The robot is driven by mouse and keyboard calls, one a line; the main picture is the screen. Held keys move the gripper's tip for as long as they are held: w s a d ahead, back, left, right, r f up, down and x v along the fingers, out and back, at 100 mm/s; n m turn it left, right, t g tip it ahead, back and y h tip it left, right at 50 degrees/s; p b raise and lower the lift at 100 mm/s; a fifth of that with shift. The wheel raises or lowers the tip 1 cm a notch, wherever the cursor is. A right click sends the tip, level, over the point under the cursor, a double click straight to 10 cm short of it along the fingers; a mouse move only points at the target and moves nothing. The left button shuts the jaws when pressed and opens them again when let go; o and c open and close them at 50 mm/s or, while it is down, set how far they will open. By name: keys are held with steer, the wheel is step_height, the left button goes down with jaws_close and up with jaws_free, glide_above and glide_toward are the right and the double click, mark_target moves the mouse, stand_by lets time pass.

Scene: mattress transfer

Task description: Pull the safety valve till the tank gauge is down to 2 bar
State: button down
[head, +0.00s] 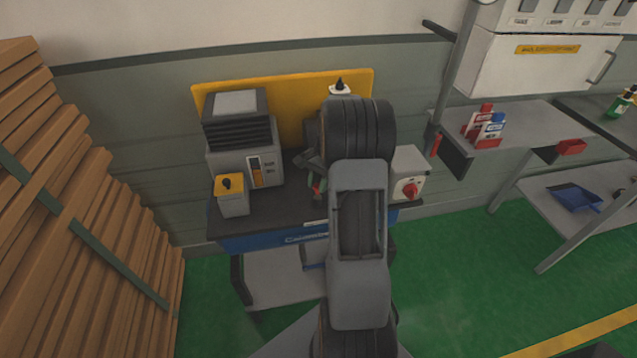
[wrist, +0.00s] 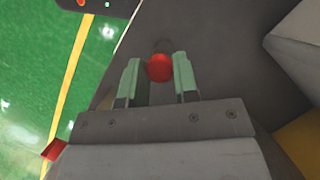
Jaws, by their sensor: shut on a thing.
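A red round knob (wrist: 160,67), which looks like the safety valve's pull, sits between the two pale green fingers of my gripper (wrist: 158,76) in the wrist view. The fingers are shut on it, and a thin ring shows just beside it. In the head view my gripper (head: 315,172) is partly hidden by my arm, over the dark top of the blue-fronted compressor bench (head: 270,241). A bit of red shows below the fingers there. I cannot make out the tank gauge or its reading in either view; my arm covers the middle of the bench.
A grey machine (head: 243,140) and a small yellow-topped box (head: 230,195) stand left of my gripper. A grey box with a red rotary switch (head: 410,188) stands right. Stacked wooden slats (head: 80,200) fill the left side.

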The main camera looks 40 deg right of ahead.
steer(key=c, duration=0.9)
jaws_free()
steer(key=shift+o, duration=0.2)
steer(key=v, duration=1.3)
steer(key=shift+d+r, duration=0.25)
steer(key=shift+r, duration=0.1)
steer(key=shift+w, duration=0.15)
